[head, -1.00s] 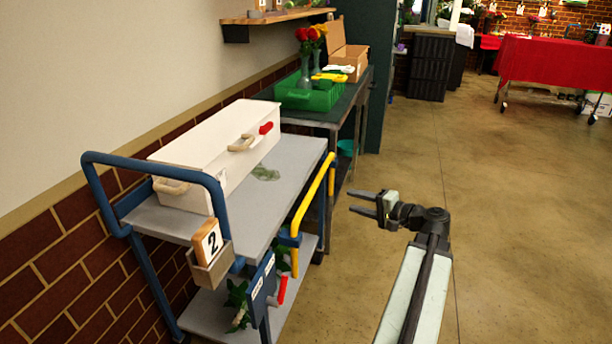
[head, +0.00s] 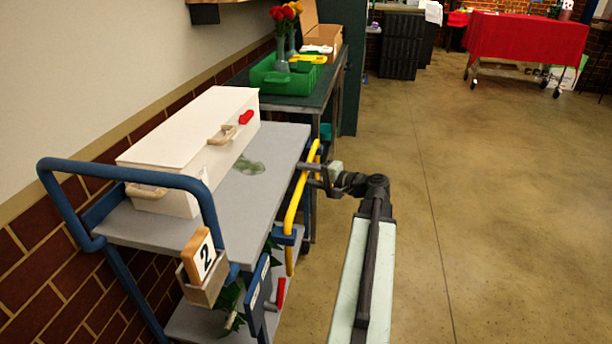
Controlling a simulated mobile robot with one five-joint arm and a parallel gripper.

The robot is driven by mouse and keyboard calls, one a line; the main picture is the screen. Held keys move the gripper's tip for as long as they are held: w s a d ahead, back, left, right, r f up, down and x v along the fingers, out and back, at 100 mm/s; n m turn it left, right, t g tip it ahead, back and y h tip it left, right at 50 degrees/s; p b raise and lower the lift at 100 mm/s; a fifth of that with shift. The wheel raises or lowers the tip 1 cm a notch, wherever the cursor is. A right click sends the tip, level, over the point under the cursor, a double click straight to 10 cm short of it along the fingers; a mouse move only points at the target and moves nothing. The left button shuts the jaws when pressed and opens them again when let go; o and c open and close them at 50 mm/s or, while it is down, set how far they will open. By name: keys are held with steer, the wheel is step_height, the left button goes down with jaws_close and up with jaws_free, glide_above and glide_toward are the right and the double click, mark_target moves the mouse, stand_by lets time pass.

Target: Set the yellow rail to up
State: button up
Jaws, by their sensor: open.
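The yellow rail (head: 291,214) runs along the right side of the grey-topped cart (head: 232,222), next to the deck edge. Its lower end passes a blue bracket (head: 285,237) and goes down below the deck level. My gripper (head: 306,174) is open at the upper part of the rail, with its fingers pointing left across it. The fingers overlap the rail in the picture; I cannot tell whether they touch it or straddle it.
A white box (head: 190,145) with a red handle stands on the cart. A number 2 tag (head: 202,258) and blue handle (head: 130,171) are at the near end. A green tray (head: 285,78) sits on the table beyond. The floor (head: 480,220) at right is clear.

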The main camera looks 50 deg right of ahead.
steer(key=shift+w, duration=0.3)
jaws_close()
steer(key=shift+r, duration=0.15)
stand_by(1.1)
